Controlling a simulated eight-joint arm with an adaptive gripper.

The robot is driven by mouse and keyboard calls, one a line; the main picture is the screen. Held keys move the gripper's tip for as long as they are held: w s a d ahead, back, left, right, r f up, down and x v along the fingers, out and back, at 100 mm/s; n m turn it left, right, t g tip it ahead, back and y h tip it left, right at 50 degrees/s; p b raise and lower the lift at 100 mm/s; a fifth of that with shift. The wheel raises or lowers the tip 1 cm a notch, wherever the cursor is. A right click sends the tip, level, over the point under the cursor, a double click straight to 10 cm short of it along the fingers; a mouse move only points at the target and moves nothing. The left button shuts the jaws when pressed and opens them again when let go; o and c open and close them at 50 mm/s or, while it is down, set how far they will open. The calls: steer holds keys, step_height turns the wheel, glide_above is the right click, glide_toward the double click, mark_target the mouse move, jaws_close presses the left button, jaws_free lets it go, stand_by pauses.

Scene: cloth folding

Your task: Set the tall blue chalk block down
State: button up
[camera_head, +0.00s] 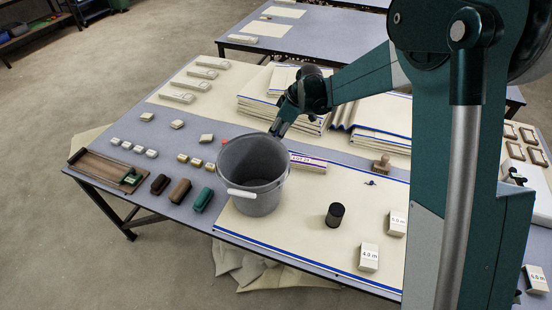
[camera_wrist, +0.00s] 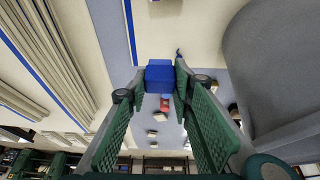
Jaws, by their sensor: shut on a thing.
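In the wrist view the blue chalk block (camera_wrist: 160,74) sits between the two green fingers of my gripper (camera_wrist: 160,82), which is shut on it. Its far end shows as a blue face; its lower part and full height cannot be told. In the head view my gripper (camera_head: 277,129) points down by the far rim of the grey bucket (camera_head: 250,197), and the block is not visible there. The bucket also fills the right side of the wrist view (camera_wrist: 285,65), close beside my gripper. A small red piece (camera_head: 224,140) lies on the table left of the bucket.
Small pale blocks (camera_head: 177,124) and dark brown and green blocks (camera_head: 180,192) lie left of the bucket on the table (camera_head: 110,190). Folded cloth stacks (camera_head: 268,108) stand behind. A black cylinder (camera_head: 335,215) and labelled blocks (camera_head: 369,257) are at front right. Cloth between them is mostly bare.

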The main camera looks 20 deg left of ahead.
steer(key=shift+f+b, duration=0.7)
steer(key=shift+f, duration=2.4)
steer(key=shift+f, duration=0.1)
steer(key=shift+f+b, duration=0.5)
steer(key=shift+f, duration=1.3)
steer(key=shift+f, duration=0.1)
steer(key=o, duration=0.9)
steer(key=p+v, duration=0.2)
steer(key=v, duration=1)
